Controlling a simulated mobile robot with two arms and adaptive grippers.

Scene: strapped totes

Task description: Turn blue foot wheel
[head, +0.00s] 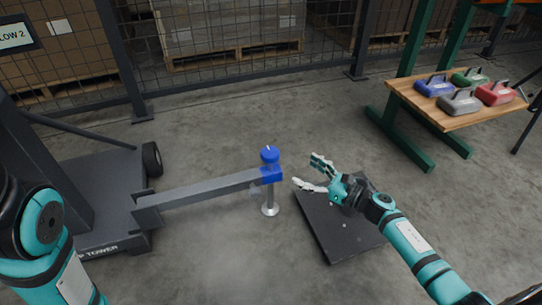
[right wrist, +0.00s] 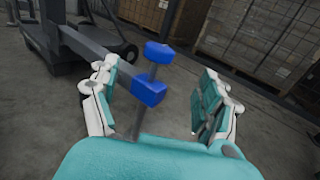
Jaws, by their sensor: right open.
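The blue foot wheel (head: 270,155) tops an upright post at the end of a grey outrigger beam (head: 210,190). A blue block (head: 271,175) sits below it, and a round metal foot (head: 270,209) is at the floor. My right gripper (head: 307,172) is open and empty, just right of the wheel and apart from it in the head view. In the right wrist view the blue wheel (right wrist: 159,52) and blue block (right wrist: 149,91) appear between the spread fingers (right wrist: 158,97), beyond them. My left arm shows at the lower left; its gripper is out of view.
The beam joins a wheeled tower base (head: 100,170) at left. A dark flat plate (head: 335,235) lies on the floor under my right arm. A wooden bench (head: 450,118) with several coloured strapped totes stands at right. A mesh fence runs behind; the middle floor is clear.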

